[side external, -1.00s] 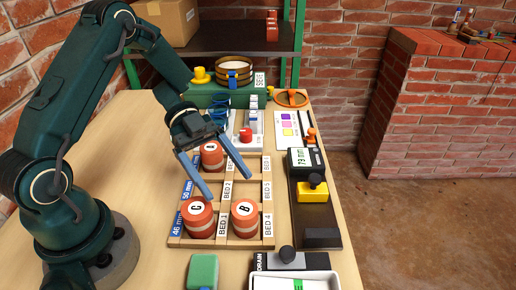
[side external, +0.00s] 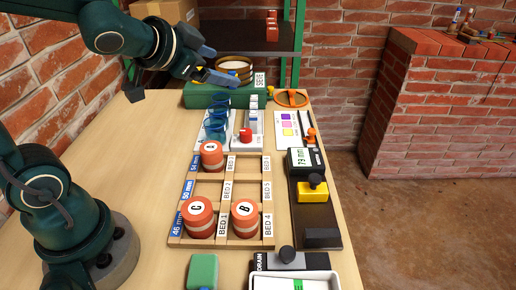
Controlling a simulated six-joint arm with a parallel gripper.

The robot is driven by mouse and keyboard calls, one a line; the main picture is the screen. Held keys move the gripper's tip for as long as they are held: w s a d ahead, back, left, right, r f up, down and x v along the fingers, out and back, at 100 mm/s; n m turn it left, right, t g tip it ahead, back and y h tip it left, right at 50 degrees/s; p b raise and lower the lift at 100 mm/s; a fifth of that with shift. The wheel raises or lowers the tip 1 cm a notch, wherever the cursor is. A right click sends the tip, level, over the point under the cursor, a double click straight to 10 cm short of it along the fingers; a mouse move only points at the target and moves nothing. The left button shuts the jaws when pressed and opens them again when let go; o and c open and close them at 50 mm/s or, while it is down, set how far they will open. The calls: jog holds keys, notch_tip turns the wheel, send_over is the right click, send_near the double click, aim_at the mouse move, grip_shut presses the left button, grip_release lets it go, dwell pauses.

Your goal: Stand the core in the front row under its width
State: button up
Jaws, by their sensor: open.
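My gripper (side external: 212,63) is open and empty, up at the back left beside the sieve. Three red cores with pale bands stand upright in the wooden rack (side external: 228,243). The core marked C (side external: 198,225) is in the near left cell, beside the blue "46 mm" label and BED 1. The core marked B (side external: 244,226) is in the near cell to its right, between the BED 1 and BED 4 labels. A third core (side external: 211,157) is in the far left cell by the "54 mm" label; its letter is too small to read. My gripper is well away from all three.
A gauge reading "79 mm" (side external: 303,157) stands right of the rack, with a yellow block (side external: 312,191) on a dark rail. A white tray (side external: 330,284) and green block (side external: 203,270) are in front. A sieve (side external: 236,66) on a green base is behind.

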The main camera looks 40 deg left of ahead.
jog(key=s+d+f+n+g+h, duration=0.1)
jog(key=s+d+f+g, duration=0.2)
jog(key=s, duration=0.5)
jog(key=s+d+f+n+g+h, duration=0.2)
jog(key=s+d+f+g, duration=0.1)
jog(key=s, duration=0.5)
jog(key=shift+d, duration=0.6)
